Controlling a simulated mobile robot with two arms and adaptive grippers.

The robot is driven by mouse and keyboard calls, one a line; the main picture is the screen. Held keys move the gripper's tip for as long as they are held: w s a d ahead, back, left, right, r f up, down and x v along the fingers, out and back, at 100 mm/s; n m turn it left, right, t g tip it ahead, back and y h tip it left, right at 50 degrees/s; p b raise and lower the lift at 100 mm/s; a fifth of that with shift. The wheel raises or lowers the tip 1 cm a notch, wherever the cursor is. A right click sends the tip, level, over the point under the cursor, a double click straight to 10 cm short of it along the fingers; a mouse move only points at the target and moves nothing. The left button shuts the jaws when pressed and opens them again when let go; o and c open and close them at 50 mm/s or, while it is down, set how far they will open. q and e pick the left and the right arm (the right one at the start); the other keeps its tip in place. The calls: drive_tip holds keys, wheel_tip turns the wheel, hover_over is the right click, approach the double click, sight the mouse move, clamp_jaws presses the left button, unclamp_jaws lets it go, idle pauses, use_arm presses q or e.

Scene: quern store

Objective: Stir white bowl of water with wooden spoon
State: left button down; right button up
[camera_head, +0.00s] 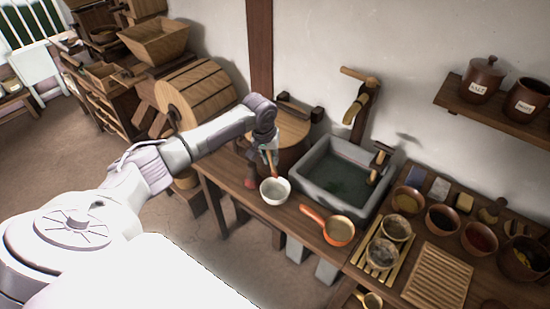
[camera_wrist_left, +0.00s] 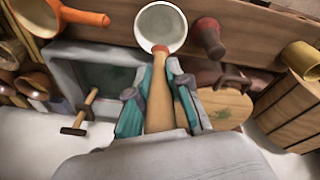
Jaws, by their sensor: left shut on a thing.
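The white bowl (camera_head: 275,196) stands upright near the front edge of the wooden counter, left of the sink. It also shows at the top of the left wrist view (camera_wrist_left: 141,32), with a greyish inside. My left gripper (camera_head: 268,152) is above and behind the bowl, its teal fingers (camera_wrist_left: 160,80) shut on the wooden spoon (camera_wrist_left: 159,108). The spoon (camera_head: 272,168) points down towards the bowl, and its reddish end overlaps the bowl's rim in the left wrist view. I cannot tell whether it touches the bowl or the water. My right gripper is not in view.
A stone sink (camera_head: 318,179) holding dark water lies right of the bowl. An orange pan (camera_head: 312,215) is close at the bowl's right. A dark red object (camera_head: 250,182) stands at its left. A round wooden lid (camera_head: 293,130) is behind. Several small bowls crowd the right counter.

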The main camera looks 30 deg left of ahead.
use_arm(q)
drive_tip(key=shift+s+f+b, duration=0.1)
drive_tip(key=shift+f+b, duration=0.4)
drive_tip(key=shift+f, duration=0.2)
drive_tip(key=s+b+x, duration=0.1)
drive_tip(key=b+x, duration=0.5)
drive_tip(key=x, duration=0.2)
drive_tip(key=shift+s+f, duration=0.2)
drive_tip(key=shift+f, duration=0.15)
